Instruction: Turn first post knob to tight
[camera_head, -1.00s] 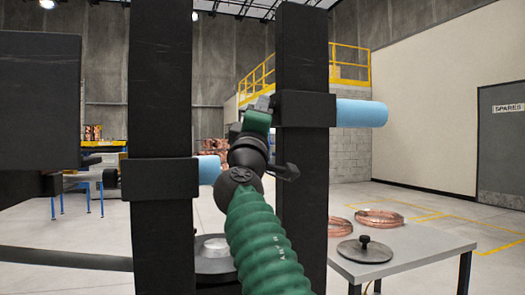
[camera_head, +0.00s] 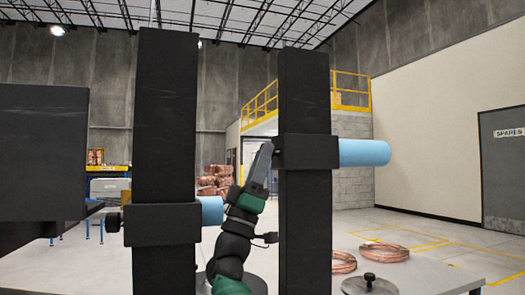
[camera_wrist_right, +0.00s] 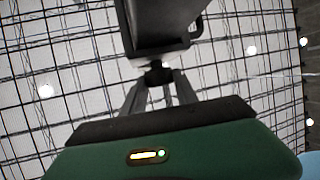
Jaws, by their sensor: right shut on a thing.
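Two black posts stand upright in the head view: a left post (camera_head: 166,120) and a right post (camera_head: 304,100). Each has a black collar and a blue cylinder out to the right: left collar (camera_head: 162,224), right collar (camera_head: 308,151). A dark knob (camera_head: 112,222) sticks out left of the left collar. My right gripper (camera_head: 268,148) is between the posts, pointing up at the right collar's left side. In the wrist view its fingers (camera_wrist_right: 160,92) are shut on a small dark knob (camera_wrist_right: 156,70) under a black block (camera_wrist_right: 152,25). My left gripper is not visible.
A large dark panel (camera_head: 42,150) fills the left side. Open floor lies behind. My right arm fills the lower gap between the posts.

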